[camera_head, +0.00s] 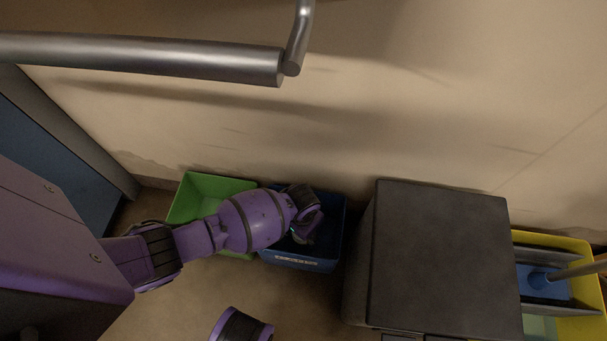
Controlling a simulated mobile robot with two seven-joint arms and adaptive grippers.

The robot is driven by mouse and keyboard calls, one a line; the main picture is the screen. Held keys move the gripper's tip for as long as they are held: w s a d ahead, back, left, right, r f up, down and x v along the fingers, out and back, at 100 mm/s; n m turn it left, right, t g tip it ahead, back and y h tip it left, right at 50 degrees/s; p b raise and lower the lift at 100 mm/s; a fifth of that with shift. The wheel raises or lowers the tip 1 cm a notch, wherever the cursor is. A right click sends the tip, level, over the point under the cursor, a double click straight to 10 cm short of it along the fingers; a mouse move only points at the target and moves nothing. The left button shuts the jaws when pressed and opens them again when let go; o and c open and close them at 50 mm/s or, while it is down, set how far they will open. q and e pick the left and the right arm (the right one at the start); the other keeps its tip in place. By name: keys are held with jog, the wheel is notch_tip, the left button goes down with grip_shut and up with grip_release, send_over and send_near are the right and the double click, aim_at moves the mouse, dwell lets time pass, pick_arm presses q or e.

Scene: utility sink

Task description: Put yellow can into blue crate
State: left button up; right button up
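The blue crate (297,264) stands on the floor against the wall, with a pale label on its front. My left arm comes in from the left, and its gripper (306,228) is over the blue crate's opening, pointing down into it. The wrist hides most of the fingers, so I cannot tell whether they are open or shut. A small pale patch shows by the fingers, too small to identify. I cannot make out the yellow can. My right gripper is not in view.
A green crate (198,190) stands left of the blue one, partly behind my arm. A dark box (440,260) stands close on the right. A metal pipe (150,55) crosses above.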

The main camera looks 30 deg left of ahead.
pick_arm(q)
notch_tip(320, 180, down, 4)
jog(key=shift+f+b, duration=0.15)
jog(key=shift+b, duration=0.95)
jog(key=shift+f, duration=0.15)
jog(key=o, duration=0.9)
jog(key=shift+o, duration=1)
notch_tip(320, 180, up, 11)
jog(key=p, duration=0.6)
jog(key=shift+r, duration=0.2)
jog(key=shift+r+p, duration=0.35)
jog(key=shift+r, duration=0.2)
